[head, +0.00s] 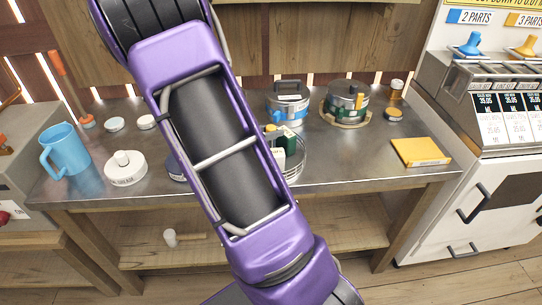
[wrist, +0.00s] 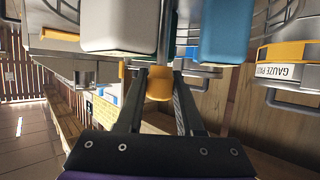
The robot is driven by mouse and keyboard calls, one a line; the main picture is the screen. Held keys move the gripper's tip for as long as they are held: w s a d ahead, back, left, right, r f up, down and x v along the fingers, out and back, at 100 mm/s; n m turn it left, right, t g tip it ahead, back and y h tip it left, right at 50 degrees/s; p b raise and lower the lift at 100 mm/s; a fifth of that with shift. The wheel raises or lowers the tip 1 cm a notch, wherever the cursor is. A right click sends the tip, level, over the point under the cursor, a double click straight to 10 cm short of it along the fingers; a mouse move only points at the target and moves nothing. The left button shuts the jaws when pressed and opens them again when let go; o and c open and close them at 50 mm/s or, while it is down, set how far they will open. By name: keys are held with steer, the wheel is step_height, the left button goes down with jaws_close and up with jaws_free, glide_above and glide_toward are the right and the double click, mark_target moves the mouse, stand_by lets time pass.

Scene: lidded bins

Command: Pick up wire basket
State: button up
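The wire basket (head: 301,158) stands on the metal bench in the head view, partly hidden behind my purple arm. Its thin wire rim curves around a dark green box (head: 286,140) and other small items. In the wrist view, which appears upside down, curved wires of the basket (wrist: 268,22) show at the top, beside white and blue items. My gripper (wrist: 159,72) shows in the wrist view with its two dark fingers apart. A yellow-orange rounded item (wrist: 159,84) appears between them; I see no clear contact. The head view hides my gripper behind the arm.
Two lidded pots (head: 287,101) (head: 345,103) stand behind and right of the basket. A yellow box (head: 420,151) lies at the bench's right. A blue mug (head: 65,149) and a white round container (head: 125,168) are at left.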

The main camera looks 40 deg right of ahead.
jaws_close()
stand_by(1.0)
